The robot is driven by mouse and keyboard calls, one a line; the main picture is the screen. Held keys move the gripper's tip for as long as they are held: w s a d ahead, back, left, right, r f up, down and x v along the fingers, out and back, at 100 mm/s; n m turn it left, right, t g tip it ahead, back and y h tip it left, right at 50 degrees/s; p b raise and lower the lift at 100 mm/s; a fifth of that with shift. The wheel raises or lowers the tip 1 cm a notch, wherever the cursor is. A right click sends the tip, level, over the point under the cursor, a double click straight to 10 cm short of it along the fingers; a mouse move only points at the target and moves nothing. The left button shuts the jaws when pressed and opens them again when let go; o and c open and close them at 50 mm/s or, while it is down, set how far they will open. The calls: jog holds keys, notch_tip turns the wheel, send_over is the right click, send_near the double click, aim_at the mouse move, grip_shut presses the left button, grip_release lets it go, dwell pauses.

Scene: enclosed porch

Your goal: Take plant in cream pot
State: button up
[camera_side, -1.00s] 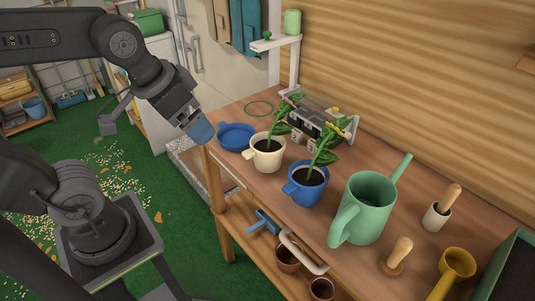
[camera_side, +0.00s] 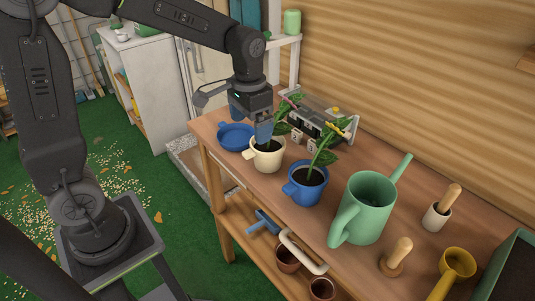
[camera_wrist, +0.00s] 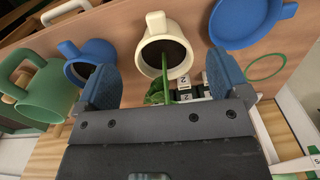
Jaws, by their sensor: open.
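The cream pot (camera_side: 267,160) stands upright on the wooden bench between a blue saucer and a blue pot. Its plant's leaves (camera_side: 284,126) show just right of my gripper in the side view. My gripper (camera_side: 251,123) is over the pot, fingers pointing down. In the wrist view my open gripper (camera_wrist: 166,85) has one blue finger on each side of the green stem (camera_wrist: 166,75), which rises from the dark soil in the cream pot (camera_wrist: 165,48). I cannot tell whether a finger touches the plant.
The blue pot (camera_side: 305,190) with a similar plant stands close on the right, and the blue saucer (camera_side: 233,138) close on the left. A grey device (camera_side: 318,125) lies behind. A green watering can (camera_side: 362,215) stands farther right.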

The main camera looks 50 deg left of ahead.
aim_at(252, 150)
notch_tip(252, 150, down, 9)
jog(key=shift+d+r, duration=0.1)
jog(key=shift+r, duration=0.05)
dwell(0.4)
jog(key=shift+c, duration=0.2)
grip_shut()
dwell(0.6)
